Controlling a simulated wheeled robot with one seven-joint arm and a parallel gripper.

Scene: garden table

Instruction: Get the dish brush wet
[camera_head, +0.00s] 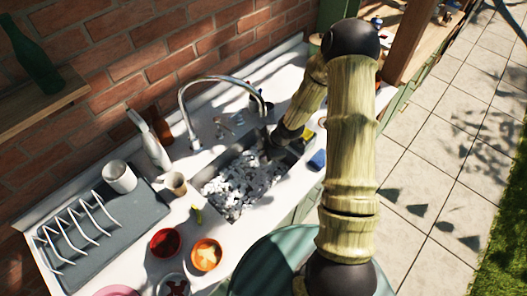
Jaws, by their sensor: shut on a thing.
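My gripper (272,150) is at the far right end of the sink, low over the basin, below the end of the tap. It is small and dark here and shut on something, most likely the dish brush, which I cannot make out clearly. The sink (226,212) is a grey basin set in the white counter, with a bright, broken white pattern inside that could be foam or glinting water. The curved metal tap (186,103) arches over the basin from the wall side. I cannot tell whether water runs from it.
A grey drying rack (105,245) with a white cup (119,177) stands left. A white spray bottle (150,145) and tan cup (175,183) stand by the sink. Red (165,243) and orange (207,254) bowls sit in front. A blue item (317,160) lies right of the basin.

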